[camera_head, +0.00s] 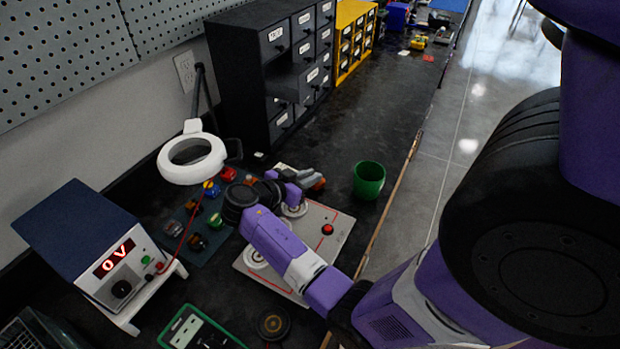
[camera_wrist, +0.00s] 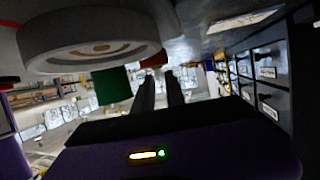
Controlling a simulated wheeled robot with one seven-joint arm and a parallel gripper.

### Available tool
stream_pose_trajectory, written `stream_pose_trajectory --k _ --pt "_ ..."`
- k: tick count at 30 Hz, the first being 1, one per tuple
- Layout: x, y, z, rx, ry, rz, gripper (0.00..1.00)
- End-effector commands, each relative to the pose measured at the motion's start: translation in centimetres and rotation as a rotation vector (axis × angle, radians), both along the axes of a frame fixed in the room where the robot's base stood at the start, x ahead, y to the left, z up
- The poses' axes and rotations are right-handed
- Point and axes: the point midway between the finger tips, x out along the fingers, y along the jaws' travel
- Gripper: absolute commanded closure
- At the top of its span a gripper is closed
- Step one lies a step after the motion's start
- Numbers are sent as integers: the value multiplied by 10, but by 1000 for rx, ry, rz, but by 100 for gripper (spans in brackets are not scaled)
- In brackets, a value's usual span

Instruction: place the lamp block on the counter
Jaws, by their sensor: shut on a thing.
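My gripper (camera_head: 306,178) reaches low over the counter (camera_head: 385,100), above the far edge of a white board. It is shut on a small reddish-orange piece (camera_head: 319,184) at its fingertips, which I take as the lamp block; its shape is mostly hidden by the fingers. In the wrist view the dark fingers (camera_wrist: 162,92) are close together, and the held piece is hard to make out. The wrist view looks upside down, with the counter surface at the top.
The white board (camera_head: 335,245) carries a red button (camera_head: 327,229) and white discs. A green cup (camera_head: 369,180) stands to its right. Dark drawers (camera_head: 270,60), a magnifier lamp (camera_head: 192,158), a power supply (camera_head: 95,245) and a mat with small coloured parts (camera_head: 215,205) surround it.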

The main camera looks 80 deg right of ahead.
Motion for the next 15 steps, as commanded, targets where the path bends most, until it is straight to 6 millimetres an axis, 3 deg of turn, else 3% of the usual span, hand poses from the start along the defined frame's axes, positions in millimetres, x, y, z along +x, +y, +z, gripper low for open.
stream_pose_trajectory --k 3,14,15 --pt "0 0 -9 0 1 1 100" --pt "0 0 -13 -1 -1 1 100" --pt "0 0 -13 -1 -1 1 82"
